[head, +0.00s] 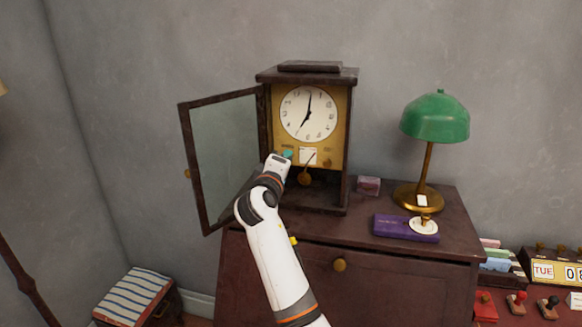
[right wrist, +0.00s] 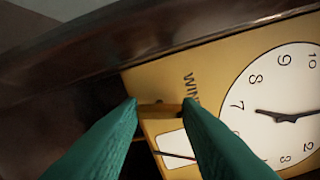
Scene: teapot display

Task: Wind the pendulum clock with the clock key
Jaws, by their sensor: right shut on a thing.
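The pendulum clock (head: 338,148) stands on the dark cabinet, its glass door (head: 225,150) swung open to the left. Its white dial and the pendulum (head: 305,178) show in the head view. My right gripper (head: 287,155) reaches the lower left of the gold front panel. In the right wrist view, its teal fingers (right wrist: 162,107) are shut on a small brass piece, apparently the clock key (right wrist: 160,109), at the panel beside lettering starting "WIN". A dark hole shows by it. I cannot tell whether the key is seated. My left gripper is not in view.
A green lamp (head: 435,118), a purple box (head: 390,227) with a round white piece on it, and a small box (head: 369,186) are on the cabinet top (head: 455,215) to the right. The open door stands close left of my right arm.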

